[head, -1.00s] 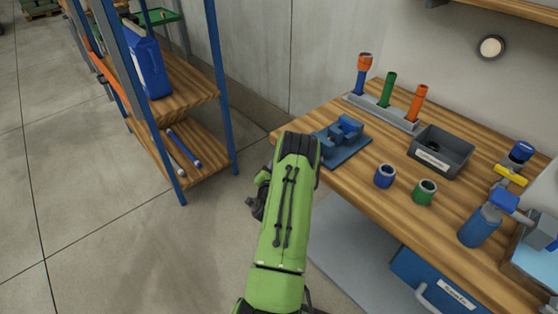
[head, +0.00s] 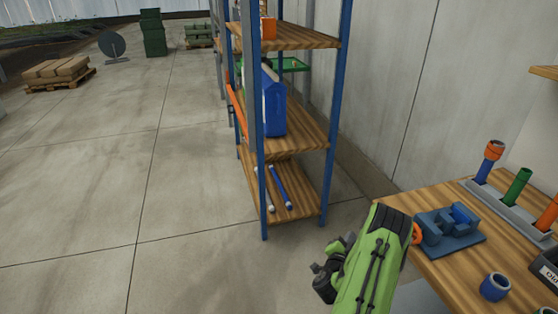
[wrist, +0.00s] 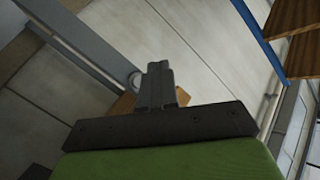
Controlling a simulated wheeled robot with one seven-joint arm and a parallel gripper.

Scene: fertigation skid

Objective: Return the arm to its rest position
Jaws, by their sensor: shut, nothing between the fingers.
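My green arm (head: 372,262) shows in the head view at the lower right, in front of the left end of the wooden bench. A dark part of my wrist sticks out on its left side, and I cannot make out the fingertips there. In the wrist view my gripper (wrist: 158,72) shows as dark fingers close together, with nothing held between them. Behind the fingers lie grey floor and a small patch of wood.
A blue-post shelf (head: 297,135) holding a blue jug (head: 273,108) stands left of my arm. The bench (head: 425,205) at right carries a blue fixture (head: 450,230), a blue ring (head: 495,287) and a pipe rack (head: 487,200). Open floor (head: 150,190) lies at left.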

